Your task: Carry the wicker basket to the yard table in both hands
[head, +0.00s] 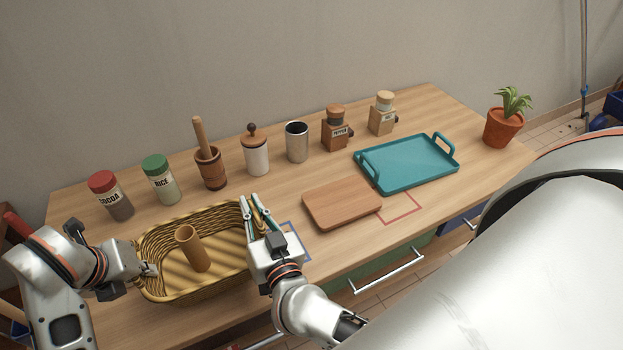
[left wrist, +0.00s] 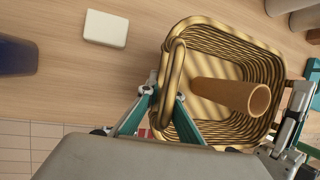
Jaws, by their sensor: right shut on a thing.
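The wicker basket (head: 200,291) is at the front left of the wooden table, with a brown cylinder (head: 193,250) inside it. The basket (left wrist: 215,30) and the cylinder (left wrist: 235,95) also show in the left wrist view. My left gripper (head: 150,269) is at the basket's left end. In the left wrist view its fingers (left wrist: 164,97) stand apart on either side of the basket's looped handle. My right gripper (head: 254,213) is shut on the basket's right end; the handle there is mostly hidden by the fingers. I cannot tell whether the basket touches the table.
A cutting board (head: 342,202) and a teal tray (head: 408,163) lie right of the basket. Behind are a cocoa jar (head: 111,196), a rice jar (head: 161,180), a mortar (head: 211,170), canisters and mills. A potted plant (head: 503,127) stands at the right end.

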